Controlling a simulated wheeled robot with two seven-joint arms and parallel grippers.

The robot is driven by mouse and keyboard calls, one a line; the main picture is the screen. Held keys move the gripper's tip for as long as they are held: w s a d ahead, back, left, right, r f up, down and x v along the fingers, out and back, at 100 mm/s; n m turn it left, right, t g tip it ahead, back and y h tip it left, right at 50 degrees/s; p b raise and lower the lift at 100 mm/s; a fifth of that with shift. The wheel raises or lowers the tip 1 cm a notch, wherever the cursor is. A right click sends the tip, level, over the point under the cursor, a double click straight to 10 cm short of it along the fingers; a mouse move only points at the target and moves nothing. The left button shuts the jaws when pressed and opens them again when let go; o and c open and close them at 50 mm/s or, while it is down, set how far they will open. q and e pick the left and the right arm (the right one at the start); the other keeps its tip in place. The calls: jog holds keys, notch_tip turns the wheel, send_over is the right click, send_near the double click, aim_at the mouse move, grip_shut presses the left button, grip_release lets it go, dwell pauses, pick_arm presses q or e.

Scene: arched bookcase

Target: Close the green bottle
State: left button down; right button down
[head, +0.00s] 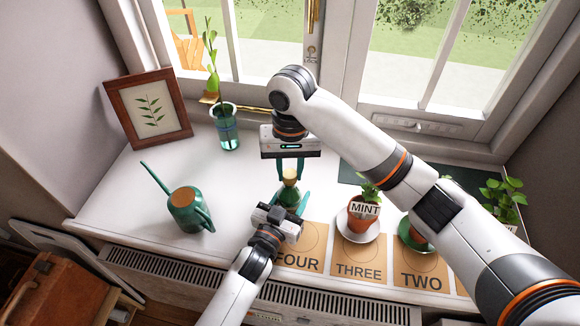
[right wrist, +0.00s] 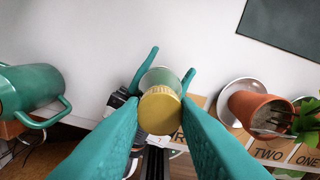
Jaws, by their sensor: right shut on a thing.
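The green bottle (head: 289,194) stands upright on the white sill, its lower part partly hidden by my left gripper. A gold cap (right wrist: 160,110) is at the bottle's top, seen from above in the right wrist view; whether it is seated or just above the neck cannot be told. My right gripper (head: 290,172) points straight down and is shut on the cap, one teal finger on each side. My left gripper (head: 290,203) reaches in from the front, its fingers on both sides of the bottle's body and seemingly shut on it. The bottle's glass (right wrist: 162,77) shows behind the cap.
A green watering can (head: 187,210) stands left. A framed leaf picture (head: 148,108) and a glass vase (head: 226,128) stand behind. The sill's left middle is clear.

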jog(key=m, duration=0.3)
jog(key=c, duration=1)
grip_release()
jog(key=shift+c, duration=0.2)
notch_tip(320, 180, up, 12)
jog(key=shift+w, duration=0.35)
pick_arm(q)
jog(key=c, duration=0.6)
grip_release()
